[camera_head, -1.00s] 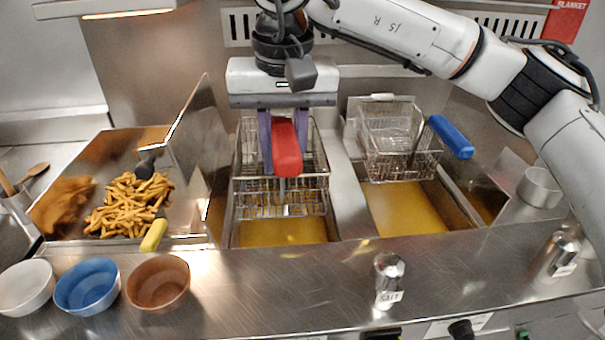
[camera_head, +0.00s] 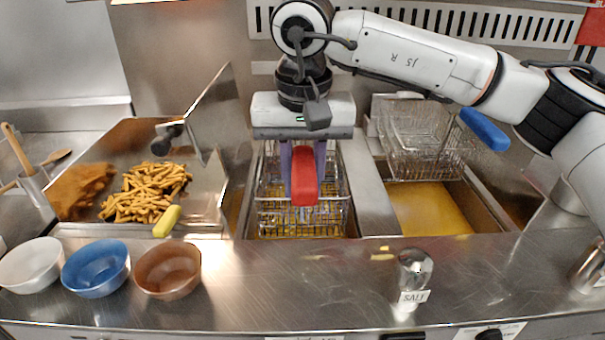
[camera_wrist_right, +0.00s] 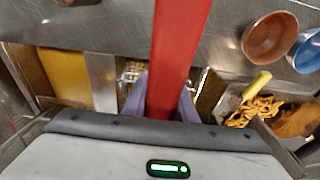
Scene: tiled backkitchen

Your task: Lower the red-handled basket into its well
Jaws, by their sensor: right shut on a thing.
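My right gripper (camera_head: 303,165) is shut on the red handle (camera_head: 304,182) of a wire basket (camera_head: 330,215) in the head view. The basket sits low in the left fryer well, with its lower part down at the yellow oil and its rim near the well's top. How deep its bottom is cannot be told. In the right wrist view the red handle (camera_wrist_right: 172,60) runs up between the purple fingers (camera_wrist_right: 160,100). The left well (camera_head: 242,205) is mostly covered by the basket. My left gripper is not in view.
A blue-handled basket (camera_head: 425,140) hangs above the right well's oil (camera_head: 428,208). Fries (camera_head: 148,192) lie in a metal bin at left, with a yellow-handled tool (camera_head: 167,221). Bowls stand front left, including a blue bowl (camera_head: 97,268). A salt shaker (camera_head: 414,278) stands on the front counter.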

